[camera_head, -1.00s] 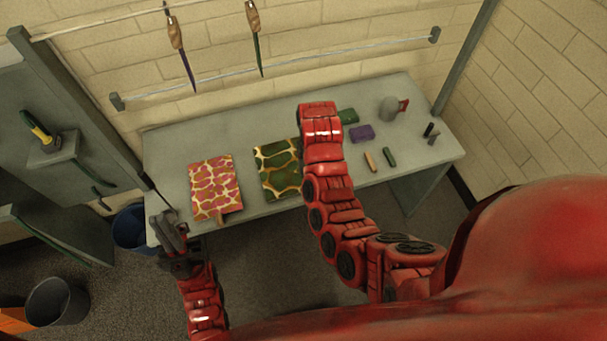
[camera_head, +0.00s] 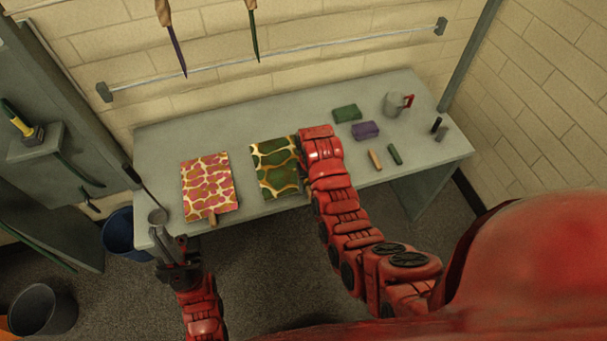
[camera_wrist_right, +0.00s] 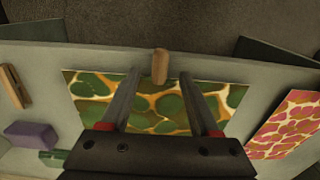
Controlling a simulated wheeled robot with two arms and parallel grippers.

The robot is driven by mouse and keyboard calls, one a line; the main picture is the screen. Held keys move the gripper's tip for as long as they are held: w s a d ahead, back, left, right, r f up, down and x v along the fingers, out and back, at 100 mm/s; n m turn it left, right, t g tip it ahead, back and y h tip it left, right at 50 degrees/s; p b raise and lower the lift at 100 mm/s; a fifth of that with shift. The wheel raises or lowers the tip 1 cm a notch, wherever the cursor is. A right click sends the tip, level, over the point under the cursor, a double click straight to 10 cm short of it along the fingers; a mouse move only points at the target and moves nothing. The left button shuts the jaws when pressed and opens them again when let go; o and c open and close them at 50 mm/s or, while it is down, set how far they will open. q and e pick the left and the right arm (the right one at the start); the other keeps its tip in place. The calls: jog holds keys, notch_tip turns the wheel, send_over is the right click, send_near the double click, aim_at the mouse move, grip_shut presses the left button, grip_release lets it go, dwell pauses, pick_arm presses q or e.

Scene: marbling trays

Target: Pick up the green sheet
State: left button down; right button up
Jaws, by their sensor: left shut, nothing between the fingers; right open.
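The green sheet (camera_head: 270,165), marbled green, yellow and white, lies flat on the grey table (camera_head: 230,130); my right arm covers its right edge in the head view. In the right wrist view the green sheet (camera_wrist_right: 95,85) lies below my right gripper (camera_wrist_right: 162,77). That gripper is open, its fingers either side of a wooden peg (camera_wrist_right: 160,64) at the sheet's edge. I cannot tell whether the fingers touch anything. The right gripper is hidden in the head view. My left gripper (camera_head: 171,244) is shut and empty by the table's front left corner.
A pink marbled sheet (camera_head: 207,182) with a wooden peg lies left of the green one. A green block (camera_head: 346,113), purple block (camera_head: 365,130), mug (camera_head: 394,103) and small sticks stand to the right. A blue bucket (camera_head: 122,233) is on the floor at left.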

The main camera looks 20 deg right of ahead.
jog(key=shift+w+f+p, duration=0.15)
jog(key=shift+f+p, duration=0.3)
jog(key=shift+f, duration=1.1)
grip_shut()
